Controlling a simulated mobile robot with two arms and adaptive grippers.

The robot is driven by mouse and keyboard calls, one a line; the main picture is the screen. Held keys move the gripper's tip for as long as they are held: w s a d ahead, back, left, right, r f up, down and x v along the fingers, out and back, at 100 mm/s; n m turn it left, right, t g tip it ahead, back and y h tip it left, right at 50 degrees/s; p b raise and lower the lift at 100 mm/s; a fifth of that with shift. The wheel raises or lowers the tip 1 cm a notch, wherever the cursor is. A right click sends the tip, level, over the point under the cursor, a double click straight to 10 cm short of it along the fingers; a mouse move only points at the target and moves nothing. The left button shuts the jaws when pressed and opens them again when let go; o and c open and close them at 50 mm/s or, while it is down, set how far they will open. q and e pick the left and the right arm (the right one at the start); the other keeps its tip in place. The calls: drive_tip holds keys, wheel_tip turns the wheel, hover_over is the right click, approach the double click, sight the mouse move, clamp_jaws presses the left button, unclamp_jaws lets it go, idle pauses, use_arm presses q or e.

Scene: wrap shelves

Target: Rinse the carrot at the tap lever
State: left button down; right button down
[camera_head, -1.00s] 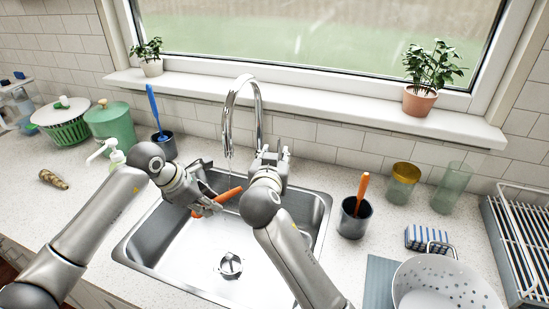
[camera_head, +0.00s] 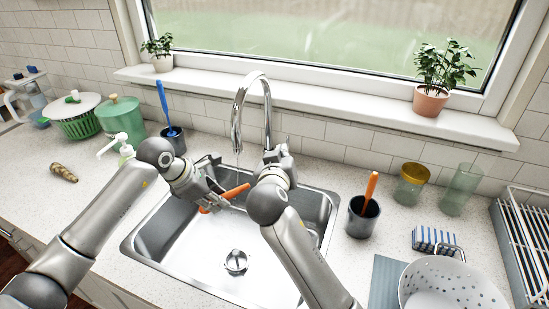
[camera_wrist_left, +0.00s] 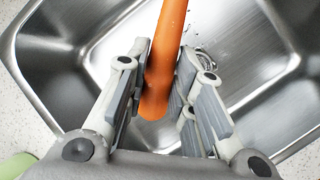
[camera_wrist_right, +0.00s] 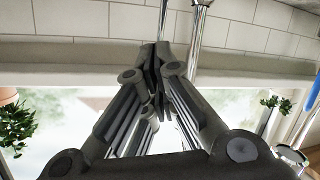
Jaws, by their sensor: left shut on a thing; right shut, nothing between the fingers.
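The orange carrot (camera_head: 238,191) is held over the sink (camera_head: 190,262) by my left gripper (camera_head: 216,198), which is shut on one end. In the left wrist view the carrot (camera_wrist_left: 168,45) points away from between the fingers (camera_wrist_left: 157,100). The chrome tap (camera_head: 267,105) arches behind the sink, and a thin stream seems to fall from its spout near the carrot. I cannot tell whether water touches it. My right gripper (camera_head: 277,154) is at the tap's base, shut and empty; its closed fingertips (camera_wrist_right: 155,52) show beside chrome pipes (camera_wrist_right: 196,40). The lever is mostly hidden.
A dark cup with an orange handle (camera_head: 363,217), a striped sponge (camera_head: 435,240) and a white colander (camera_head: 450,290) stand right of the sink. A soap pump (camera_head: 124,148) and a cup with a blue brush (camera_head: 173,138) stand left. The sink floor is clear.

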drive_tip(key=s+a+n+g, duration=0.1)
drive_tip(key=s+n, duration=0.2)
drive_tip(key=n, duration=1.3)
drive_tip(key=s+n+g, duration=0.1)
drive_tip(key=s+n, duration=0.1)
drive_tip(key=n, duration=1.4)
drive_tip(key=w+r+x, duration=0.1)
drive_tip(key=x, duration=1.2)
drive_tip(key=shift+r, duration=0.3)
